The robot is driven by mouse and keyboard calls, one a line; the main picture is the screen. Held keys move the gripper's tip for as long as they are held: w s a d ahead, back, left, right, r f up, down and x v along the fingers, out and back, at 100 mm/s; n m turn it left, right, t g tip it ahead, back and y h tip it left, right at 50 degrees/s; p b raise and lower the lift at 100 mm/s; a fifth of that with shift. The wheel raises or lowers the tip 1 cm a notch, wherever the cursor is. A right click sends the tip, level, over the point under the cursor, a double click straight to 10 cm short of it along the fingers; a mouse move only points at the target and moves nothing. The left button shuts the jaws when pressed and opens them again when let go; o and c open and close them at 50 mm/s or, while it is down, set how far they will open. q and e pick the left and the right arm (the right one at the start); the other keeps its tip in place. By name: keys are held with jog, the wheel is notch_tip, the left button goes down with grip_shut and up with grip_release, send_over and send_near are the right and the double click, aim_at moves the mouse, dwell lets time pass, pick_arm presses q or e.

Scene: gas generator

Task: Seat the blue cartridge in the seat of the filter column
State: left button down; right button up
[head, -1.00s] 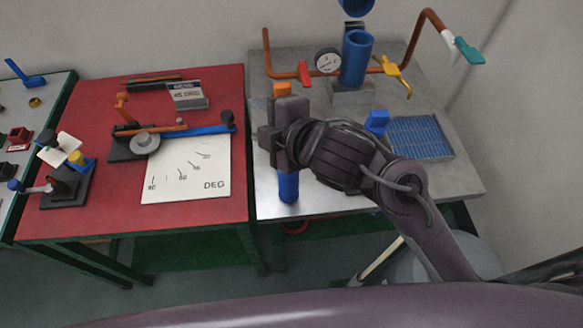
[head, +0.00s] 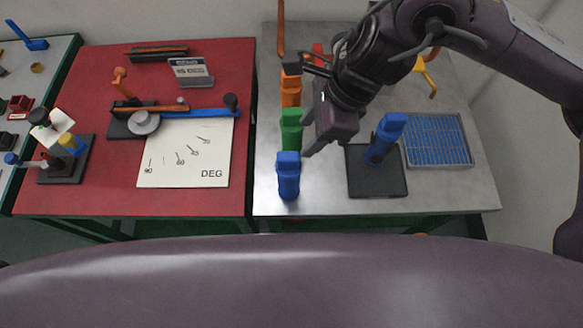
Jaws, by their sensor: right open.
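A blue cartridge (head: 289,178) stands upright at the front left of the grey metal table, in a row with a green one (head: 291,131) and an orange one (head: 291,92). A second blue piece (head: 384,138) of similar shape stands slightly tilted on a dark square pad (head: 379,182). I cannot tell its exact role. My right gripper (head: 306,108) is open and empty, beside the green and orange cartridges on their right. Whether it touches them is unclear. The filter column and its seat are hidden behind my right arm. My left gripper is out of view.
A blue-meshed tray (head: 437,139) lies right of the pad. A yellow valve handle (head: 425,76) and an orange pipe (head: 281,28) are behind. A red table (head: 90,190) with a bending tool and angle sheet (head: 187,160) adjoins on the left.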

aim_at(291, 156)
jog(key=x, duration=0.2)
jog(key=shift+s+a+f, duration=0.15)
jog(key=shift+s+a, duration=0.1)
jog(key=shift+a, duration=0.05)
jog(key=x, duration=0.1)
jog(key=p+x, duration=0.2)
jog(key=x, duration=0.1)
jog(key=shift+s+a, duration=0.15)
jog(key=shift+s, duration=0.15)
jog(key=shift+a+f, duration=0.15)
jog(key=shift+f, duration=0.25)
grip_shut()
